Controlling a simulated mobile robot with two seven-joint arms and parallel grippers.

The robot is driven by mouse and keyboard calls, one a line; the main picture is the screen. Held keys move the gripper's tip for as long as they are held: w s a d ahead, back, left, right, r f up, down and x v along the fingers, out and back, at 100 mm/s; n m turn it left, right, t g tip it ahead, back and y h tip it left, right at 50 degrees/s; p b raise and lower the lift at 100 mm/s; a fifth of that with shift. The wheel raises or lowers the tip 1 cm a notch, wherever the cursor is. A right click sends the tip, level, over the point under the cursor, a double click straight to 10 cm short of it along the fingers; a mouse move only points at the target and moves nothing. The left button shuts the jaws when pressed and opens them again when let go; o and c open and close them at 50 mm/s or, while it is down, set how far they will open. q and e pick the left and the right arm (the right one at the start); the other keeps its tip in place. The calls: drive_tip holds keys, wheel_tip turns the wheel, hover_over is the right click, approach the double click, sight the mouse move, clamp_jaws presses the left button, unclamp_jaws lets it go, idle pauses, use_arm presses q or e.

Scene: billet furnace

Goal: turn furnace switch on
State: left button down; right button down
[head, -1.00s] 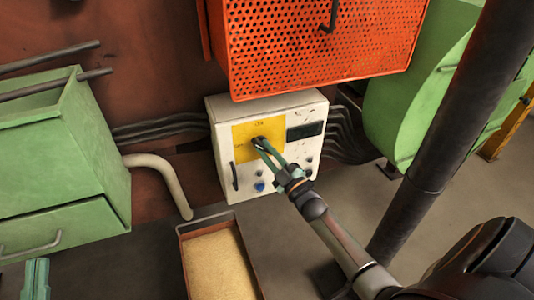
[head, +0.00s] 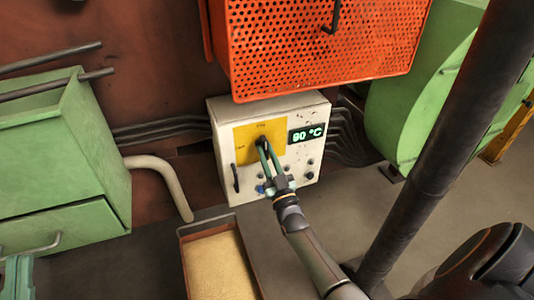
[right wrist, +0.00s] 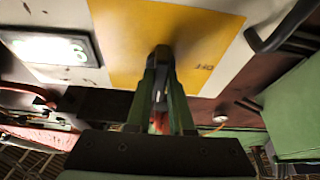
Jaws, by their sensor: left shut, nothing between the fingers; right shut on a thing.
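The furnace control box (head: 222,121) is white with a yellow plate (head: 246,150) on its front. A dark switch knob (head: 262,142) sits on the plate, and in the right wrist view the knob (right wrist: 162,52) is between my fingertips. My right gripper (head: 263,150) is shut on the knob; it also shows in the right wrist view (right wrist: 161,70). The display (head: 307,134) is lit and reads 90 °C. In the right wrist view the display (right wrist: 50,50) is glaring white. My left gripper (head: 17,275) is shut and empty at the lower left edge.
An orange perforated guard (head: 310,45) hangs just above the box. A green cabinet (head: 60,160) stands at the left. A tray of sand-coloured grains (head: 184,236) lies below the box. A dark post (head: 420,160) and green housing (head: 400,120) are at the right.

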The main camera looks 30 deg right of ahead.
use_arm(q)
drive_tip(key=shift+w+f, duration=0.15)
drive_tip(key=shift+f, duration=0.25)
use_arm(e)
drive_tip(key=shift+m, duration=0.4)
drive_tip(key=c, duration=0.8)
unclamp_jaws()
use_arm(q)
drive_tip(key=shift+r, duration=0.2)
use_arm(e)
drive_tip(key=shift+s+a+f, duration=0.1)
drive_tip(key=shift+s+f, duration=0.05)
drive_tip(key=shift+s, duration=0.15)
use_arm(q)
wheel_tip(320, 180, down, 8)
drive_tip(key=w+n+g+y+p, duration=0.1)
drive_tip(key=w+n+g+y, duration=0.1)
drive_tip(key=n+y, duration=0.1)
drive_tip(key=shift+w+a+r+g+y, duration=0.25)
drive_tip(key=shift+w+a+g+y, duration=0.05)
drive_tip(key=shift+w+a+g, duration=0.1)
use_arm(e)
drive_tip(key=v, duration=1.2)
use_arm(q)
drive_tip(key=shift+s, duration=0.1)
use_arm(e)
drive_tip(key=shift+w+a, duration=0.1)
